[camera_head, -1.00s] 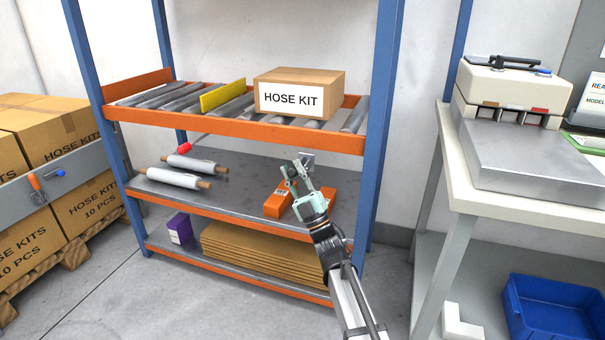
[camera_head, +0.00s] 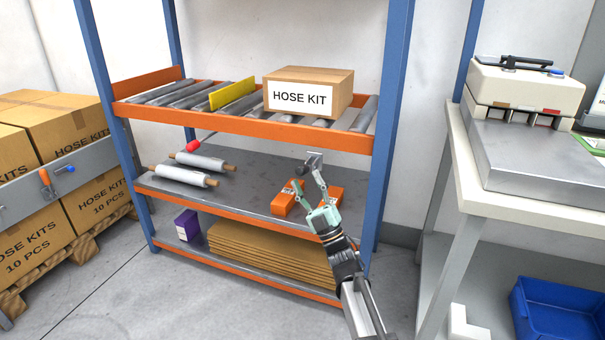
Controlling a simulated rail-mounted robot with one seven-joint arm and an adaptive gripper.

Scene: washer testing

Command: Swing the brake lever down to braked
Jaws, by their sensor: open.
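A red knob (camera_head: 193,147) on a thin rod hangs under the left part of the roller shelf's orange front rail; I take it for the brake lever. The rod slants up to the right and its upper end is hidden by the rail. My gripper (camera_head: 307,175) is open and empty. It appears in front of the middle shelf, to the right of the knob and well apart from it.
A HOSE KIT box (camera_head: 308,94) and a yellow plate (camera_head: 233,93) stand on the rollers. Wrapped rolls (camera_head: 183,176) and orange boxes (camera_head: 284,203) lie on the middle shelf (camera_head: 240,190). Blue posts (camera_head: 390,110) flank the rack. A bench (camera_head: 500,195) stands right.

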